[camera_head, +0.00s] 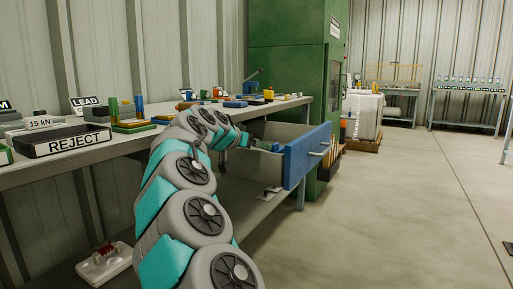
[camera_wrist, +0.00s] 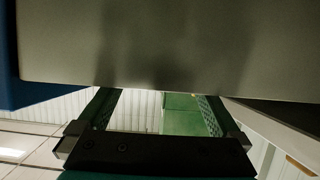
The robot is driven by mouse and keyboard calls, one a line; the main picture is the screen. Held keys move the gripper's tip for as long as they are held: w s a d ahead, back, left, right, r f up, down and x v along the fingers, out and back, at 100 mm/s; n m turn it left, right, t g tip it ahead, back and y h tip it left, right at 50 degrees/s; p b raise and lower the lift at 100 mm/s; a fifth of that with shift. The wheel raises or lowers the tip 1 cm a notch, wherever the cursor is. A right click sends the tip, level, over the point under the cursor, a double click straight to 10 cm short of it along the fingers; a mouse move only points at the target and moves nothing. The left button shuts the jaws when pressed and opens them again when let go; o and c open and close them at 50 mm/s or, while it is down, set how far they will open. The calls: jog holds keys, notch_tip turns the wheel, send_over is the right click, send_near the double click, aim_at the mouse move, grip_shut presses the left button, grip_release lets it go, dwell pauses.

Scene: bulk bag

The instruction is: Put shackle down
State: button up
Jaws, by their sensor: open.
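My gripper shows in the wrist view (camera_wrist: 158,100) with its two dark fingers apart and nothing visible between them. A broad grey panel, seemingly part of the drawer, fills the top of that view, close past the fingertips. In the head view my arm reaches over to the open drawer (camera_head: 304,157) with the blue front, and the gripper end is small and partly hidden there. I cannot make out a shackle for certain. A small red and grey item (camera_head: 105,254) on a pale tray at the lower left could be one.
The workbench holds a black REJECT tray (camera_head: 62,142), a LEAD sign (camera_head: 86,102) and several small coloured parts. The drawer juts out from under the bench, beside a green machine cabinet (camera_head: 290,60). The floor to the right (camera_head: 410,200) is clear.

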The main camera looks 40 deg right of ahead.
jog(key=v, duration=0.9)
